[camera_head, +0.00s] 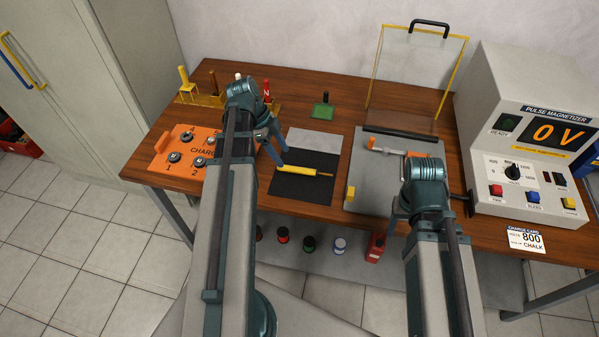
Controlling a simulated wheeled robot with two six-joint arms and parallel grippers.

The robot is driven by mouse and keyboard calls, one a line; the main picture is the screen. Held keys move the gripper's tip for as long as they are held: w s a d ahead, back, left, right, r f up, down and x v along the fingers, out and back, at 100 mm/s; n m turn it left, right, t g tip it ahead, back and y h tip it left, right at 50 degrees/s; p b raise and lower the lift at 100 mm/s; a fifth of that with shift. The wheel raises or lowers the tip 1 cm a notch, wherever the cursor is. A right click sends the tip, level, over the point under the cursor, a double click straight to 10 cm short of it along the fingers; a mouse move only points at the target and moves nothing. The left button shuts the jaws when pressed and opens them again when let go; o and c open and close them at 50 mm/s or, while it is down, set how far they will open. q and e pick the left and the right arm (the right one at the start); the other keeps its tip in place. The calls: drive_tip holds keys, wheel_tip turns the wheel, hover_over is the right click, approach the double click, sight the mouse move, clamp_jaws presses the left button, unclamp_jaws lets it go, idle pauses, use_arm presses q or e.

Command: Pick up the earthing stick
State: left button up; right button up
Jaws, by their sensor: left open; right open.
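A yellow stick with a thin brass-coloured end (304,171), which looks like the earthing stick, lies roughly left to right on a black mat (300,194) at the table's middle. Its brass end points right. My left gripper (278,154) is open and empty, above the table just left of and behind the stick, apart from it. My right gripper (397,217) is open over the front of the grey plate, well right of the stick; its fingers are partly hidden by my arm.
An orange charging board (160,165) is left, partly behind my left arm. A grey plate (366,195) holds an orange-handled tool (378,146) and a yellow block (350,193). A clear shield (415,75) stands behind it. The pulse magnetizer (490,100) reads 0 V at right.

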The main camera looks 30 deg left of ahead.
sight(288, 166)
use_arm(q)
drive_tip(key=b+x, duration=0.3)
drive_tip(key=x, duration=0.1)
drive_tip(key=shift+s+d, duration=0.25)
drive_tip(key=shift+s, duration=0.05)
drive_tip(key=shift+w+d+f+b, duration=0.15)
drive_tip(key=shift+d+f+b, duration=0.1)
drive_tip(key=shift+f+b, duration=0.4)
drive_tip(key=shift+r, duration=0.25)
clamp_jaws()
